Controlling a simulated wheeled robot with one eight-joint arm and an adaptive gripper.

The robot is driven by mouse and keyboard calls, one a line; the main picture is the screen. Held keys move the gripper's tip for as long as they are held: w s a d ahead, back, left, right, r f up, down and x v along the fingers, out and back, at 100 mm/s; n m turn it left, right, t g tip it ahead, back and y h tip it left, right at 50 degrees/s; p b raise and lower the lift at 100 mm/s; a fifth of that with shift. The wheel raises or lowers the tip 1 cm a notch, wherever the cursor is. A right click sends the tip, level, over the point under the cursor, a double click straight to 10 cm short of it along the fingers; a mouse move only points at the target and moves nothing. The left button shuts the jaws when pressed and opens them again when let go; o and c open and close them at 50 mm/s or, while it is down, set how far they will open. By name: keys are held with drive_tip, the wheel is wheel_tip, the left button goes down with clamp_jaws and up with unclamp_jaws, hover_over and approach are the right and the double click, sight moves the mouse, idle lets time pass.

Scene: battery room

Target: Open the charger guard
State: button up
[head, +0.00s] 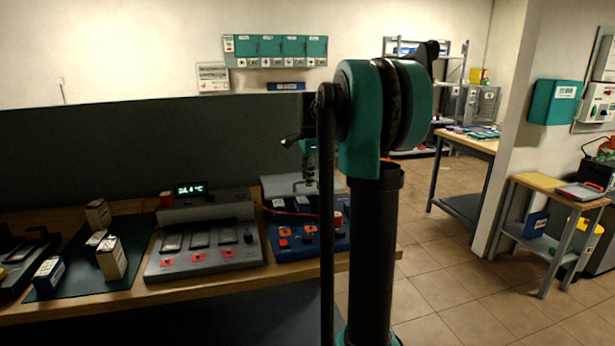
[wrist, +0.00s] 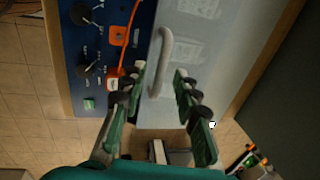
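The blue charger (head: 283,250) stands at the right end of the bench, partly hidden behind my arm. In the wrist view its blue panel (wrist: 70,55) has dark knobs and an orange cable. The pale, see-through guard (wrist: 205,60) lies beside that panel and bears a curved grey handle (wrist: 165,45). My gripper (wrist: 160,78) is open, its green fingers on either side of the handle's lower end, with gaps showing. In the head view my gripper (head: 306,178) is over the charger's back part. I cannot tell how far the guard is raised.
A grey charger (head: 205,250) with a lit display stands left of the blue one. Several small boxes (head: 112,258) stand on a dark mat farther left. A dark panel (head: 130,150) rises behind the bench. The tiled floor (head: 440,270) right of the bench is clear.

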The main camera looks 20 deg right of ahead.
clamp_jaws()
drive_tip(key=shift+r, duration=0.1)
idle(0.4)
